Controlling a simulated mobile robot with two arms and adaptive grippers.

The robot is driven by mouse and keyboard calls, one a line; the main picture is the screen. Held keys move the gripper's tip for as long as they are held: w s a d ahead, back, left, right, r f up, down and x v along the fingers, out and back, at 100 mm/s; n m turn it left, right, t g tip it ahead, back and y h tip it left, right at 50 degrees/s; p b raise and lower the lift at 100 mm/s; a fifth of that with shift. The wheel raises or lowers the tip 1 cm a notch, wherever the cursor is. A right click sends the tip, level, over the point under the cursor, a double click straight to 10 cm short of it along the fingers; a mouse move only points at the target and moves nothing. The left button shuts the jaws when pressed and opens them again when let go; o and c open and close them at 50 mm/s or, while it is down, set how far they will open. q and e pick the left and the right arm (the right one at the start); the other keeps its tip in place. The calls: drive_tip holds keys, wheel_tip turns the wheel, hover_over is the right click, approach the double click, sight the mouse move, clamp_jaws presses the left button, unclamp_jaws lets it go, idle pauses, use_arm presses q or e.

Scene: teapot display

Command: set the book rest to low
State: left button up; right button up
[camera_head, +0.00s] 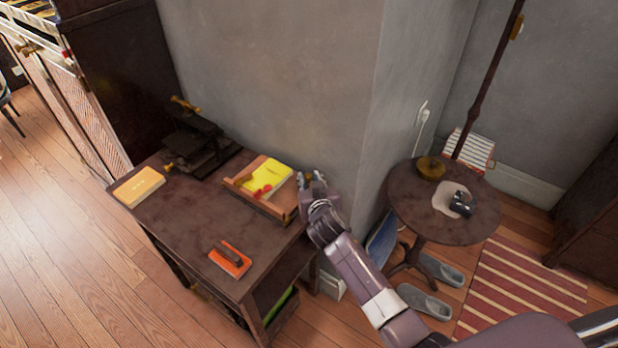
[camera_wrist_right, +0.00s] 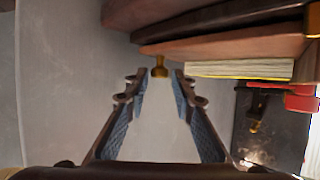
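The wooden book rest (camera_head: 284,203) stands at the right back of the dark desk, with a yellow book (camera_head: 268,176) and a red item on it. In the right wrist view its wooden boards (camera_wrist_right: 225,45) and the book's page edge (camera_wrist_right: 240,68) show at the upper right. My right gripper (camera_head: 311,180) is just right of the rest, near the wall. In the wrist view the gripper (camera_wrist_right: 160,88) is open, with a small brass knob (camera_wrist_right: 160,68) ahead between its fingertips. Contact with the knob cannot be told. My left gripper is out of view.
The desk (camera_head: 190,225) also holds a black press (camera_head: 195,145), an orange book (camera_head: 138,187) and an orange tool (camera_head: 230,258). The grey wall (camera_head: 270,90) is close behind. A round table (camera_head: 430,220) stands at the right.

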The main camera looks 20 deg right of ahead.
drive_tip(key=shift+w+f, duration=0.2)
drive_tip(key=shift+w, duration=0.25)
clamp_jaws()
drive_tip(key=shift+d, duration=0.15)
